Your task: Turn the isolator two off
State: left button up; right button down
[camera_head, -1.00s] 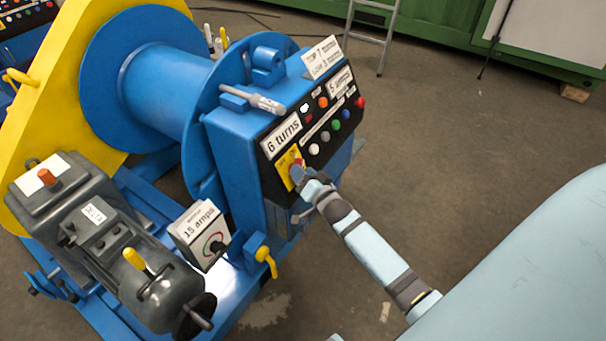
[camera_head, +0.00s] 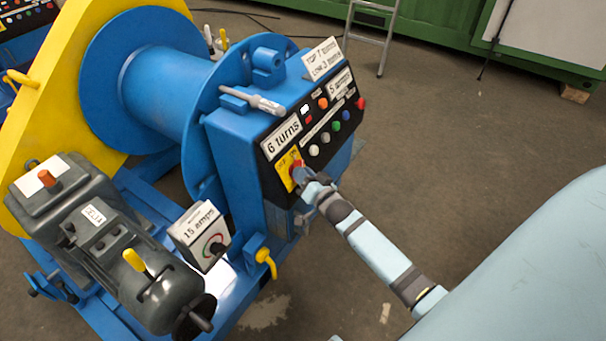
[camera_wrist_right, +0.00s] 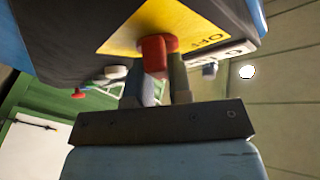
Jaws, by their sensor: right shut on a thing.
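The isolator is a red rotary knob on a yellow plate (camera_head: 284,172) at the lower left of the black control panel. My right gripper (camera_head: 300,174) reaches it from the lower right and covers most of the knob in the head view. In the right wrist view the red knob (camera_wrist_right: 155,50) stands out from the yellow plate (camera_wrist_right: 165,25), which bears the word OFF. My right gripper (camera_wrist_right: 160,88) is shut on the knob, one finger on each side. The knob's exact setting is hard to read. My left gripper is out of view.
Several coloured buttons (camera_head: 337,126) sit right of the isolator on the panel. A "6 turns" label (camera_head: 282,137) is above it. A grey motor (camera_head: 120,245) and a "15 amps" meter (camera_head: 203,225) stand left. The floor (camera_head: 450,150) at right is clear.

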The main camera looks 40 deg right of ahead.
jog(key=shift+w+d+n+g+y, duration=0.15)
jog(key=shift+n+g+y, duration=0.8)
jog(key=shift+n+y, duration=2.05)
jog(key=shift+d+n+g+y, duration=0.2)
jog(key=shift+n+g+y, duration=0.9)
jog(key=shift+n, duration=3.7)
jog(key=shift+w+d+n+g+y, duration=0.15)
jog(key=shift+n+g+y, duration=0.7)
jog(key=shift+n+y, duration=2.2)
jog(key=shift+n+h, duration=0.75)
jog(key=shift+n, duration=0.4)
jog(key=c, duration=1)
grip_release()
jog(key=shift+c, duration=0.2)
jog(key=shift+s, duration=0.1)
pick_arm(q)
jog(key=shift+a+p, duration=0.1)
jog(key=shift+p, duration=0.3)
pick_arm(e)
jog(key=v, duration=1.4)
jog(key=shift+r, duration=0.25)
